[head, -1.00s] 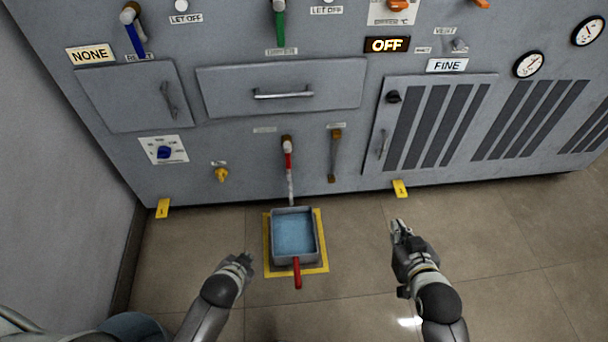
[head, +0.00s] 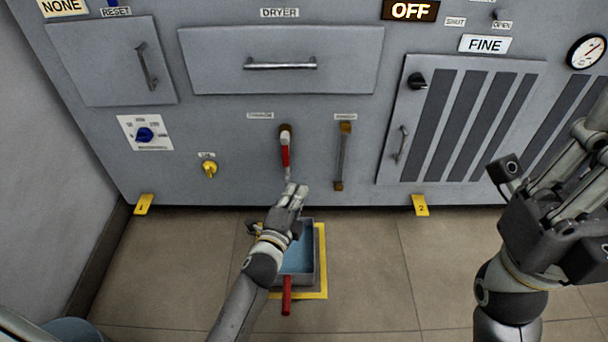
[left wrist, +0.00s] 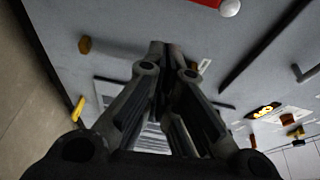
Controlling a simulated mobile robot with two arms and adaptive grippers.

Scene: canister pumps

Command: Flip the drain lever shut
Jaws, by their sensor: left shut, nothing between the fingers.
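The drain lever (head: 285,155) is red with a pale upper part. A red bar with a white ball end (left wrist: 229,8), likely this lever, shows at the top of the left wrist view. My left gripper (head: 293,190) is shut and empty, just below the lever and over the pan; I cannot tell whether it touches the lever. It hides any stream below the spout. My right gripper (head: 555,160) is large at the right, away from the lever, its fingertips unclear.
The pan (head: 308,265) with a red handle stands on a yellow-edged floor mark (head: 322,280).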

